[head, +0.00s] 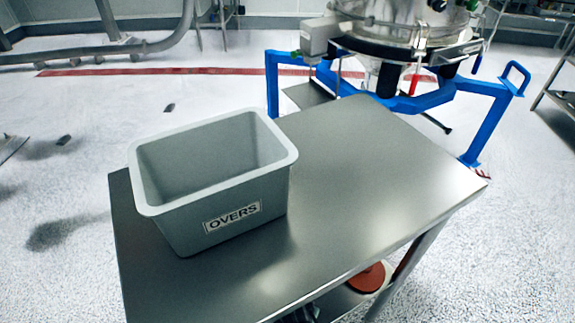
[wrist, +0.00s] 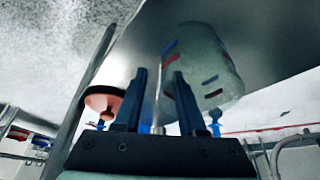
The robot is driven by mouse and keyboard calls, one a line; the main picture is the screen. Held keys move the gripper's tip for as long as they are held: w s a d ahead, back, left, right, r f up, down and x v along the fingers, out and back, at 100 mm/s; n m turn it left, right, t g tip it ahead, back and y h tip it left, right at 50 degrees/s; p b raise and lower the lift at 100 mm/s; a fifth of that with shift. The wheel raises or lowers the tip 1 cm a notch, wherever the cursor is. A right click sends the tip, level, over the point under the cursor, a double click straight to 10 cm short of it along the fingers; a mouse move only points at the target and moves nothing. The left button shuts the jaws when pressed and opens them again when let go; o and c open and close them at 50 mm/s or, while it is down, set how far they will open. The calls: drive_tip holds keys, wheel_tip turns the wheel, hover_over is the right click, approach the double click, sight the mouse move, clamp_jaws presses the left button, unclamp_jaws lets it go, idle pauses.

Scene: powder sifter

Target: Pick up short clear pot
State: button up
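A clear, pale translucent pot (wrist: 208,68) with red and blue marks shows in the wrist view, just beyond my right finger. It stands against a grey metal surface (wrist: 270,35). My gripper (wrist: 160,72) is open, with its two dark fingers apart. No pot is seen held between them; a thin metal rod shows in the gap behind. The right fingertip overlaps the pot's edge in the picture, and I cannot tell whether they touch. I cannot make out the pot in the head view.
A grey bin (head: 215,180) labelled OVERS stands on the steel table (head: 370,170); the right side of the tabletop is clear. A red round thing (head: 367,277) sits below it. An orange-red disc (wrist: 104,102) shows left of my fingers. A blue-framed sifter (head: 405,100) stands behind.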

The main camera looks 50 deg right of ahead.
drive_tip(key=shift+c, duration=0.3)
clamp_jaws()
idle(1.1)
